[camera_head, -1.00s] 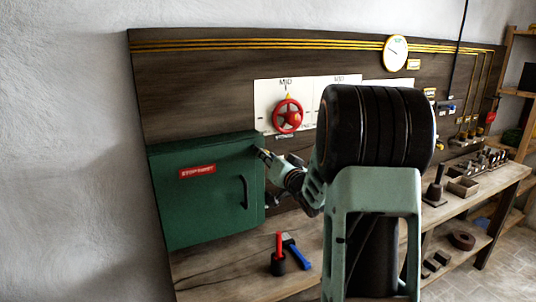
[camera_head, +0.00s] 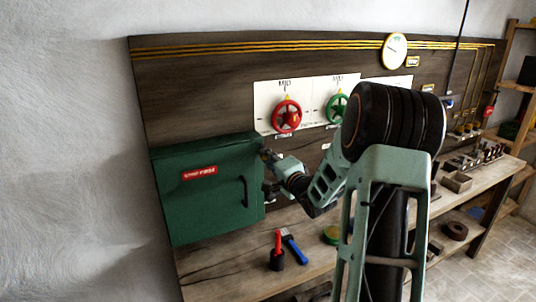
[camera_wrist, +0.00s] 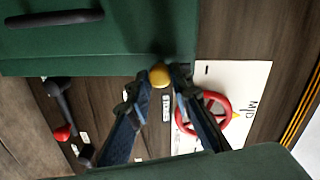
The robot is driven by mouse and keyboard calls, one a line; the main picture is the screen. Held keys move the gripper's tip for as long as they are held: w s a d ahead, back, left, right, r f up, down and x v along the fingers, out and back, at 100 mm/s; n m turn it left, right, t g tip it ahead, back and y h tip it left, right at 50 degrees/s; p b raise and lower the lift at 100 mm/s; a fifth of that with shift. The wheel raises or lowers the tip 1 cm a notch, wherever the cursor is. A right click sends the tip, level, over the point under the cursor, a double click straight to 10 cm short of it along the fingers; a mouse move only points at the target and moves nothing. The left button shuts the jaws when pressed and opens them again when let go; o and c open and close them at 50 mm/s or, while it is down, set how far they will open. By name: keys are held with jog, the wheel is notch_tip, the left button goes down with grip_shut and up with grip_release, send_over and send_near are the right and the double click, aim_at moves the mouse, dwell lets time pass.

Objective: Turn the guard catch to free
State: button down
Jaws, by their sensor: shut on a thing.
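The guard catch shows in the wrist view as a round yellow knob (camera_wrist: 160,75) at the edge of the green guard box. My gripper (camera_wrist: 163,78) has its two fingers closed around the knob, one on each side. In the head view my gripper (camera_head: 268,157) is at the upper right edge of the green guard box (camera_head: 190,215). The catch is hidden there behind my fingers. The box is closed, with a red "stop first" label (camera_head: 199,172) and a dark handle (camera_head: 245,191) on its front.
A red handwheel (camera_head: 287,116) and a green handwheel (camera_head: 337,108) sit on white plates above and right of the box. The bench below holds a red-handled tool (camera_head: 278,248) and a blue-handled one (camera_head: 294,249). A round gauge (camera_head: 395,50) hangs higher up.

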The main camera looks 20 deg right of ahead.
jog(key=shift+m+p, duration=0.3)
jog(key=shift+m, duration=0.3)
jog(key=c, duration=1.7)
grip_release()
jog(key=shift+c, duration=0.2)
jog(key=shift+s, duration=0.1)
jog(key=s, duration=1.1)
jog(key=shift+s+d+r, duration=0.25)
jog(key=shift+s+r, duration=0.15)
